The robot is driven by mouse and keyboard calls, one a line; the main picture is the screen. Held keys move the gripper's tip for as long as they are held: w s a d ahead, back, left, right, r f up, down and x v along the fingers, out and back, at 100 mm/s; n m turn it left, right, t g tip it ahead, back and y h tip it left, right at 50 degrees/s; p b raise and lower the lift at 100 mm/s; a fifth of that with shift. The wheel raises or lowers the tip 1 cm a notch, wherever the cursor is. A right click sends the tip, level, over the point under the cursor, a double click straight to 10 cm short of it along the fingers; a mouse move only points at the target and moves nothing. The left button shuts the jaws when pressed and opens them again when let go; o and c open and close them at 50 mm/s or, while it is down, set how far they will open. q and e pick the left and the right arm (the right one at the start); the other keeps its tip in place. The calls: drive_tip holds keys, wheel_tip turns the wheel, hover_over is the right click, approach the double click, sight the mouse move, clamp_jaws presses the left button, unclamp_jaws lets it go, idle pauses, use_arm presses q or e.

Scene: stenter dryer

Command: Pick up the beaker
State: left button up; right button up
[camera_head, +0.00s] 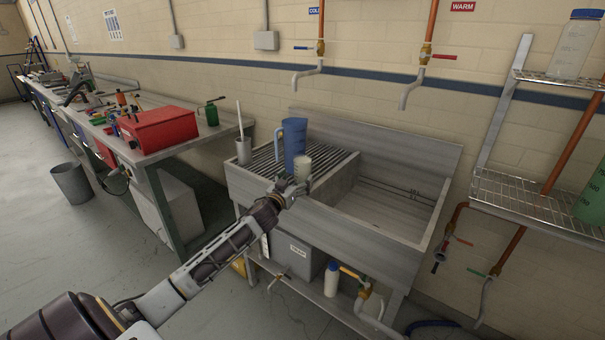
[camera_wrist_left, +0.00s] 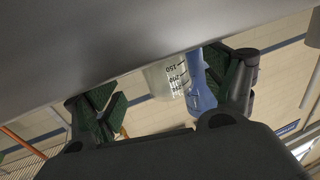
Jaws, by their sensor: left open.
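The beaker (camera_head: 304,166) is a small, pale, translucent vessel standing upright at the front of the ribbed draining board, in front of the blue jug (camera_head: 293,138). My left gripper (camera_head: 293,188) is at the front edge of the sink unit, just in front of the beaker and partly covering its lower part. In the left wrist view the picture is inverted. The beaker (camera_wrist_left: 166,80), with black graduation marks, shows between the spread fingers of the left gripper (camera_wrist_left: 168,95), with no finger visibly gripping it. A grey surface hides part of it. My right gripper is not seen.
The blue jug (camera_wrist_left: 200,88) is close beside the beaker in the wrist view. A metal pot with a white rod (camera_head: 243,150) stands at the board's left. The sink basin (camera_head: 385,210) is empty at right. A workbench with a red toolbox (camera_head: 158,130) stands at left.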

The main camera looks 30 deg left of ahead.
sight(298, 175)
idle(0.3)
use_arm(q)
drive_tip(key=shift+w+a, duration=0.15)
drive_tip(key=shift+w, duration=0.5)
drive_tip(key=shift+w+a, duration=0.2)
drive_tip(key=shift+w, duration=0.45)
drive_tip(key=shift+w+a, duration=0.15)
drive_tip(key=shift+w, duration=0.5)
drive_tip(key=shift+w+r, duration=0.1)
drive_tip(key=shift+w, duration=0.45)
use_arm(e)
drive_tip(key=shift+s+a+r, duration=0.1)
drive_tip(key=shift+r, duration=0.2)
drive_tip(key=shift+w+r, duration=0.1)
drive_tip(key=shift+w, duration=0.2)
